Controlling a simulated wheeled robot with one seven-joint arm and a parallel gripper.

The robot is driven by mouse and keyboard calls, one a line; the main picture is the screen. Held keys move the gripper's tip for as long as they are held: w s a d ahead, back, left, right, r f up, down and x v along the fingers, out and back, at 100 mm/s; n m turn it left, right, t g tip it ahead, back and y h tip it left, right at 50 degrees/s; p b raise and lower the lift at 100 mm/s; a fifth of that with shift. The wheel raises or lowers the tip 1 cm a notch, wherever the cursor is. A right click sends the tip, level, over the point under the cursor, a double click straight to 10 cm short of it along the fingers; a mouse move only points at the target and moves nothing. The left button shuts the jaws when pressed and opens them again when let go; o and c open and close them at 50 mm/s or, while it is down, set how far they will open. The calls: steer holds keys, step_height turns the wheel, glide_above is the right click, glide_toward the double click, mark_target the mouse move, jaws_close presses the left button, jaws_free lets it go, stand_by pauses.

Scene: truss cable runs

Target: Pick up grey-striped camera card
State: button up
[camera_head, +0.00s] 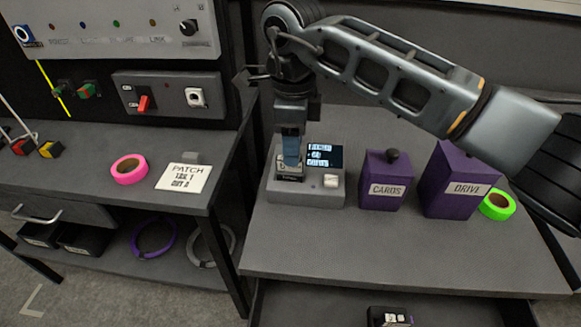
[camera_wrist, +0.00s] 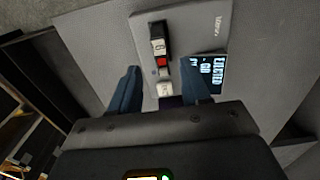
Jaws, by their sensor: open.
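My gripper (camera_head: 291,160) points down over a grey reader unit (camera_head: 330,200) on the right-hand table. In the wrist view its two blue fingers stand apart, with my gripper (camera_wrist: 160,68) open over the reader (camera_wrist: 115,45). Between and just beyond the fingers is a row of small parts: a black-and-white labelled piece (camera_wrist: 158,45), a red patch and a pale block (camera_wrist: 165,90). I cannot tell which of these, if any, is the grey-striped camera card; no grey stripe is readable. The fingers hide part of the reader in the head view.
Right of the reader stand a purple CARDS box (camera_head: 386,189) with a black knob, a purple DRIVE box (camera_head: 455,185) and a green tape roll (camera_head: 497,205). The table front is clear. An open drawer below holds a dark item (camera_head: 390,317). Pink tape (camera_head: 129,169) lies on the left bench.

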mark_target(290, 173)
steer(key=f, duration=0.5)
steer(key=shift+w+a+f+p, duration=0.15)
steer(key=shift+a+f+p, duration=0.1)
steer(key=shift+f+p, duration=0.1)
steer(key=shift+c, duration=0.4)
jaws_close()
